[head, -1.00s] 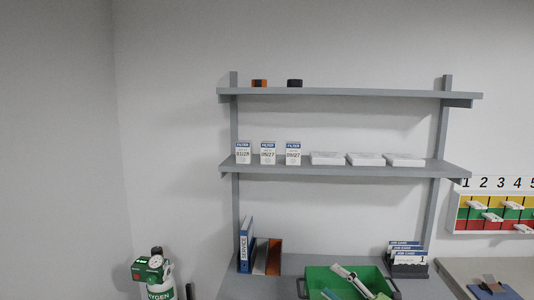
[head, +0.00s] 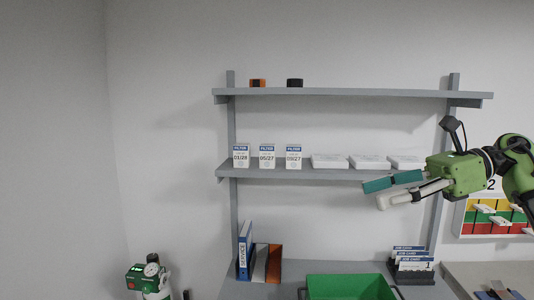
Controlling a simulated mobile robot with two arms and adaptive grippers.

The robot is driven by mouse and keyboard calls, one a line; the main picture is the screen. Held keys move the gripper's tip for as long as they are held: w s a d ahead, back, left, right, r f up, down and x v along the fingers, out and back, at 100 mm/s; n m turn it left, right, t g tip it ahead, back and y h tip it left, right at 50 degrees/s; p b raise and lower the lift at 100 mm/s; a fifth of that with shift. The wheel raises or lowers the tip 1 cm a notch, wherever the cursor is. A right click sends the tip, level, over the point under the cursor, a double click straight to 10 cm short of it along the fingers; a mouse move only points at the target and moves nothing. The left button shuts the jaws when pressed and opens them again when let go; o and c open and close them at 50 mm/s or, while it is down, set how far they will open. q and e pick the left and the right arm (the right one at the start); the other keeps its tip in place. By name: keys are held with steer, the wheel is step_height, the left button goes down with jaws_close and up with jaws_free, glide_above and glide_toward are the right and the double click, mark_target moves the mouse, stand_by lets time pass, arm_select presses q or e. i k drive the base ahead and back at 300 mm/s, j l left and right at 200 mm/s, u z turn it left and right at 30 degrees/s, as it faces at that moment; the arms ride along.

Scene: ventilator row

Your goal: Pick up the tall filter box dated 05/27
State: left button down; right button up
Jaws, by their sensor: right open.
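Three tall white filter boxes with blue tops stand upright in a row at the left of the middle shelf in the head view. The box dated 05/27 (head: 267,157) is the middle one. The box dated 01/28 (head: 241,157) is on its left and the box dated 09/27 (head: 294,157) on its right, with small gaps between. My right gripper (head: 370,194) is open and empty, in front of and just below the right part of the shelf, pointing left and well right of the boxes. My left gripper is out of view.
Flat white boxes (head: 329,161) lie right of the tall ones on the middle shelf (head: 300,173). The upper shelf (head: 350,92) is above. Below are a green bin (head: 350,287), a blue service binder (head: 245,252) and job cards (head: 413,262). An oxygen cylinder (head: 150,280) stands lower left.

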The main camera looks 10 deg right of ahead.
mark_target(267, 151)
steer(key=i, duration=1.8)
